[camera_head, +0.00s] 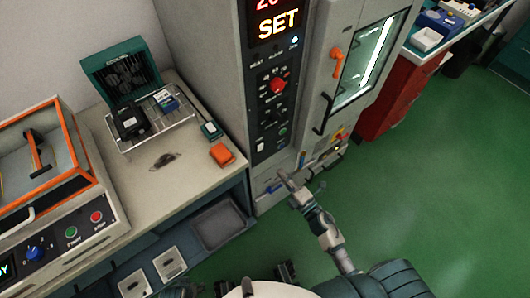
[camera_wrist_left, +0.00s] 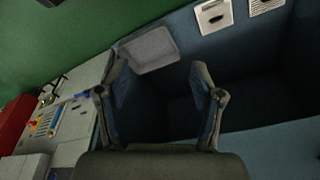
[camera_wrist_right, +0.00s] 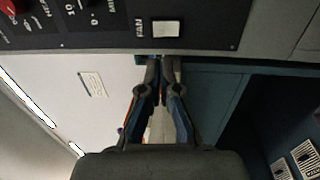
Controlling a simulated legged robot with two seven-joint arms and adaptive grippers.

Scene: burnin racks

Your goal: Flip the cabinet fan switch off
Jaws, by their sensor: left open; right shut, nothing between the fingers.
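The cabinet fan switch (camera_wrist_right: 166,29) is a white rocker beside the word FAN on the dark control panel in the right wrist view. In the head view the right gripper (camera_head: 284,177) is near the foot of the cabinet's panel (camera_head: 257,135). My left gripper (camera_wrist_left: 158,75) is open and empty, in front of the blue bench's underside.
Above are a red knob (camera_head: 278,85) and a lit SET display (camera_head: 278,22). The cabinet door has an orange handle (camera_head: 336,62). The bench (camera_head: 190,150) at left holds an orange block (camera_head: 222,154) and a green-backed fixture (camera_head: 122,72). Green floor (camera_head: 430,190) is free at right.

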